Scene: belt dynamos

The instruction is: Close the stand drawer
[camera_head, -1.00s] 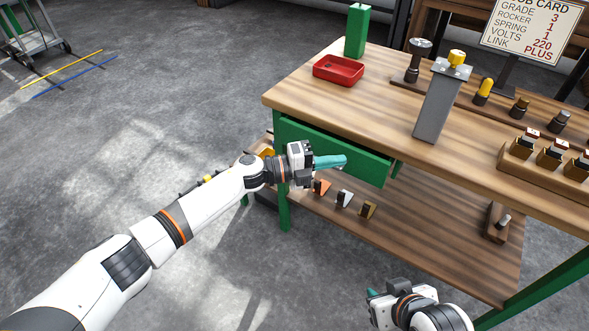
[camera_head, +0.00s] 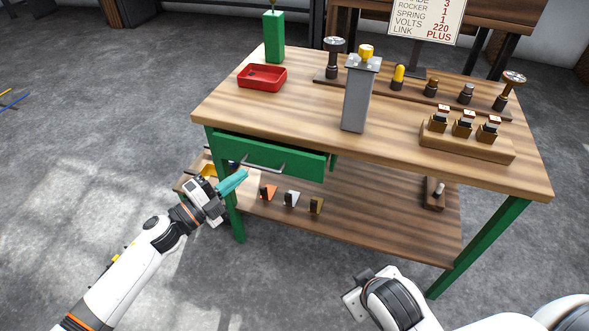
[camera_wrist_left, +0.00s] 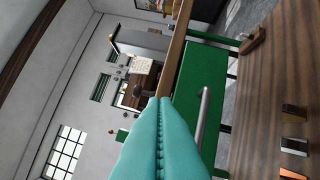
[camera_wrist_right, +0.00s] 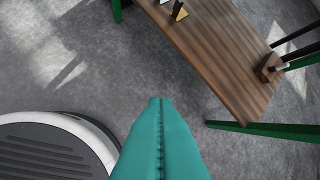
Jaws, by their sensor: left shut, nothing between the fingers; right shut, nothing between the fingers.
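The green stand drawer (camera_head: 290,160) is under the front edge of the wooden tabletop, with a pale bar handle (camera_head: 262,168) on its front. In the left wrist view the drawer front (camera_wrist_left: 201,75) and handle (camera_wrist_left: 203,118) lie just beyond the fingers. My left gripper (camera_head: 245,172) has teal fingers, shut and empty, before the drawer's lower left part; contact cannot be told. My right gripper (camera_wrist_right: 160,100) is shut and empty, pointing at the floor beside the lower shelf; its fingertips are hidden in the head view.
The tabletop (camera_head: 220,112) holds a red tray (camera_head: 262,77), a green block (camera_head: 273,38), a grey upright post (camera_head: 357,95) and a wooden rack (camera_head: 470,143). Small parts stand on the lower shelf (camera_head: 370,215). A green leg (camera_head: 480,247) stands at right. Left floor is open.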

